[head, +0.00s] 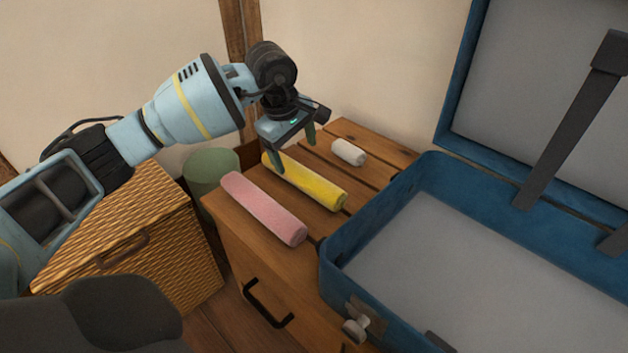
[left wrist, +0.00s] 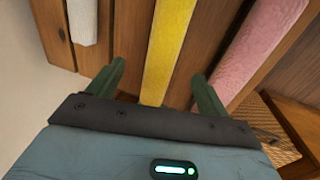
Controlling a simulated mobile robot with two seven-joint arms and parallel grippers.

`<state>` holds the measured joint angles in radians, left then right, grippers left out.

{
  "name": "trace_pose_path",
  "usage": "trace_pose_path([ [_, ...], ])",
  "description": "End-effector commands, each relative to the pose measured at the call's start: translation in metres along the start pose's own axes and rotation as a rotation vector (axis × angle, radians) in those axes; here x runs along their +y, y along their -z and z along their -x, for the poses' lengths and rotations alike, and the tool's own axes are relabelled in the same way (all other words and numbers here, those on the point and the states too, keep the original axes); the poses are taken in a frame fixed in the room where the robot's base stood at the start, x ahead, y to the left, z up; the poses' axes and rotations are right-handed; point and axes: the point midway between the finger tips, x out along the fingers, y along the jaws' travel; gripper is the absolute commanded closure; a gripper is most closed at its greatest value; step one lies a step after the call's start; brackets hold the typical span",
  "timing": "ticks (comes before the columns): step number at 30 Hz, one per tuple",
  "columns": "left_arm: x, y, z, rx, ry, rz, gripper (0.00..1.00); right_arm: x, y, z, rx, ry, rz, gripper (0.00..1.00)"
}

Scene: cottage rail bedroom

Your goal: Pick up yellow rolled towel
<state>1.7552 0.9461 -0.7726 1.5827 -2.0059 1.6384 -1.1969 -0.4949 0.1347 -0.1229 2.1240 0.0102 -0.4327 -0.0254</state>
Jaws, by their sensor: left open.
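The yellow rolled towel (head: 307,183) lies on the wooden slatted top, between a pink rolled towel and a small white roll. In the left wrist view the yellow towel (left wrist: 167,50) runs up the middle, between the two green fingers. My left gripper (head: 295,148) is open and empty, over the far left end of the yellow towel. In the left wrist view its fingers (left wrist: 158,80) are spread wider than the towel. I cannot tell how far above the towel the fingertips are. My right gripper is not in view.
The pink rolled towel (head: 263,208) lies close beside, and the white roll (head: 348,152) farther back. An open blue suitcase (head: 345,250) stands at the right. A wicker chest (head: 140,240) and green bin (head: 208,170) are at the left. Walls rise behind.

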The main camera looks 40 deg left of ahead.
Motion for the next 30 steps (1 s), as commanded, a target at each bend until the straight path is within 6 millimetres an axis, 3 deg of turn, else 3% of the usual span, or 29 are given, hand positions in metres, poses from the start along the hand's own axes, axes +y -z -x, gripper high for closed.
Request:
trace_pose_path([
  [5, 0.000, 0.000, -0.001, 0.000, -0.001, 0.000, 0.21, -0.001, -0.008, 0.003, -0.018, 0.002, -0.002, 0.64],
  [12, -0.001, -0.001, -0.024, -0.002, 0.002, 0.000, 0.21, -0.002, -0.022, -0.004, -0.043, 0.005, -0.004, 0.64],
  [20, -0.001, -0.001, -0.030, -0.002, -0.001, 0.000, 0.21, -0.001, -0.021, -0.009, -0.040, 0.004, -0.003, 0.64],
  [30, -0.006, 0.000, -0.075, -0.003, 0.001, 0.001, 0.21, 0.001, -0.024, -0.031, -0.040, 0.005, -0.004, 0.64],
])
